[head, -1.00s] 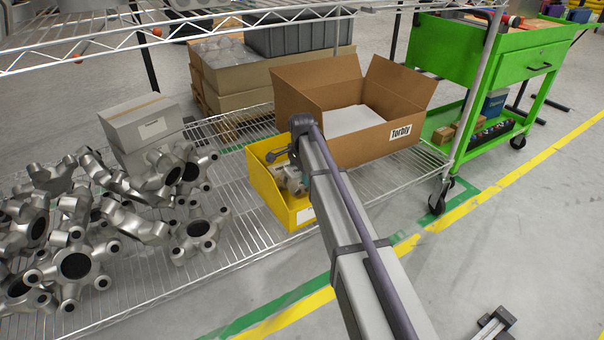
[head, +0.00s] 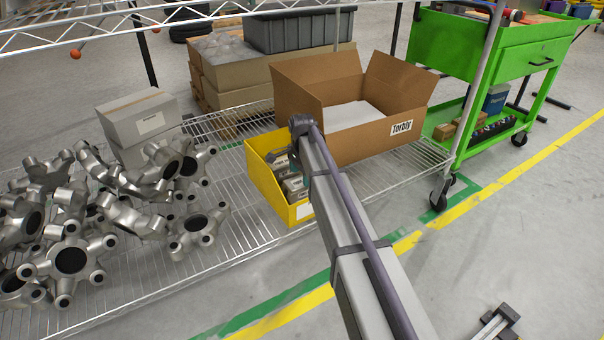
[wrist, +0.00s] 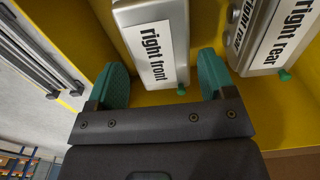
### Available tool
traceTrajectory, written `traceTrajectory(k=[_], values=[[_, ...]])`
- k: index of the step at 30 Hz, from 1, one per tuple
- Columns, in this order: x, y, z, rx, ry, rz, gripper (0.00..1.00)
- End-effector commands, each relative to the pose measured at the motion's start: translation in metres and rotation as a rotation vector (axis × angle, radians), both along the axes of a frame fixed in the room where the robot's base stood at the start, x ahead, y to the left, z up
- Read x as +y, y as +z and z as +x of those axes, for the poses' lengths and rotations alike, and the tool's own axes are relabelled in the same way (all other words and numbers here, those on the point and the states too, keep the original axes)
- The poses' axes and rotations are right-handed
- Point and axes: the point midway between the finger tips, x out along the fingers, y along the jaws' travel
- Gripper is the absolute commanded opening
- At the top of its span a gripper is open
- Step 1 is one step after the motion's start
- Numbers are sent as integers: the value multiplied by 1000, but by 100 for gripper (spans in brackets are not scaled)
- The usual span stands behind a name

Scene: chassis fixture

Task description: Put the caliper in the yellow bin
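The yellow bin (head: 265,185) sits on the wire shelf, partly hidden behind my arm in the head view. Its yellow inside (wrist: 285,115) fills much of the wrist view. A silver caliper labelled "right front" (wrist: 155,45) lies in the bin, ahead of and between my gripper's teal fingers. My gripper (wrist: 161,72) is open, with a gap showing between the caliper and the right finger. A second caliper labelled "right rear" (wrist: 268,38) lies to the right in the bin. In the head view grey parts (head: 293,186) show inside the bin.
An open cardboard box (head: 375,145) stands right behind the bin. Several silver multi-armed castings (head: 75,260) crowd the shelf's left side, with grey boxes (head: 138,118) behind them. A green cart (head: 490,50) stands at the right. Bare shelf wire lies left of the bin.

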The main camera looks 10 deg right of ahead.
Motion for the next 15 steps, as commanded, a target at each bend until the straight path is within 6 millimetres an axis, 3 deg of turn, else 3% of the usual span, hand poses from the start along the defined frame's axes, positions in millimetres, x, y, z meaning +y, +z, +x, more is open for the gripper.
traceTrajectory(k=[5, 15], values=[[0, 0, 0, 0, 0, 0, 93], [0, 9, 0, 0, 0, 0, 93]])
